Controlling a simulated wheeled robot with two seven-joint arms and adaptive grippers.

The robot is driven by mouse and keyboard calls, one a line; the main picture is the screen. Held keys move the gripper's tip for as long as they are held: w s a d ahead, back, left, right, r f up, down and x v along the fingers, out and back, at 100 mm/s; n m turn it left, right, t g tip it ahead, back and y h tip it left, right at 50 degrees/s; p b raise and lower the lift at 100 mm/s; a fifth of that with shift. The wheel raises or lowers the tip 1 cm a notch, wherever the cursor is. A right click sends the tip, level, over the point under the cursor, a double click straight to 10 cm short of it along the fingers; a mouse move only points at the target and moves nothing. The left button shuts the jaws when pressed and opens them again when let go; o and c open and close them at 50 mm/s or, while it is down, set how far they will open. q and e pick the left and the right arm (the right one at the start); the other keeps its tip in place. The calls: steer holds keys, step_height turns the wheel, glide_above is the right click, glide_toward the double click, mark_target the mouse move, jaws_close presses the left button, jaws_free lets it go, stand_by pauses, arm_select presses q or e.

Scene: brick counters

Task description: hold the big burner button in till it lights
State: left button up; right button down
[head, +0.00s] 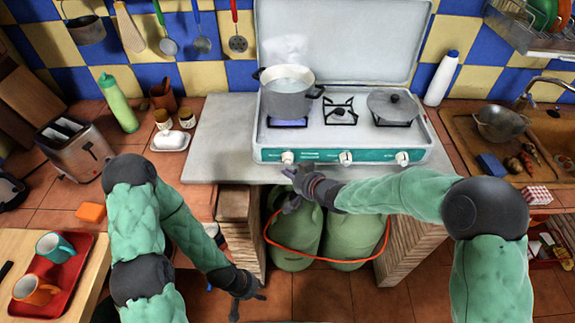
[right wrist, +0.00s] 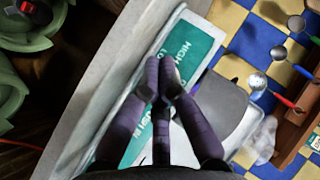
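The white stove (head: 340,137) has a green front panel with three cream knobs: left (head: 288,157), middle (head: 345,157) and right (head: 403,157). Blue flame (head: 287,123) shows under the steaming pot (head: 287,95) on the left burner. The middle burner (head: 340,111) is bare, with no flame visible. My right gripper (head: 291,187) is just in front of and below the left knob. In the right wrist view its fingertips (right wrist: 159,65) come together before the panel (right wrist: 185,65), partly covering a pale knob; contact is unclear. My left gripper (head: 248,301) hangs low before the counter, fingers spread and empty.
Green gas bottles (head: 294,235) with an orange hose stand under the stove. A white bottle (head: 441,79) stands right of the stove. The grey worktop (head: 222,140) left of it is clear.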

steer(key=shift+s, duration=0.1)
steer(key=s, duration=0.5)
stand_by(0.6)
stand_by(0.3)
steer(key=s+d+f+m+g+h, duration=0.1)
steer(key=s+d+f+g, duration=0.2)
steer(key=f, duration=0.6)
steer(key=s+d+f+m+g+h, duration=0.1)
steer(key=s+d+f+h, duration=0.1)
steer(key=s+d+f, duration=0.45)
steer(key=s+f+g, duration=0.5)
steer(key=s+f, duration=0.7)
steer(key=s, duration=0.1)
steer(key=shift+a+f+m+h, duration=0.15)
steer(key=shift+m+h, duration=0.15)
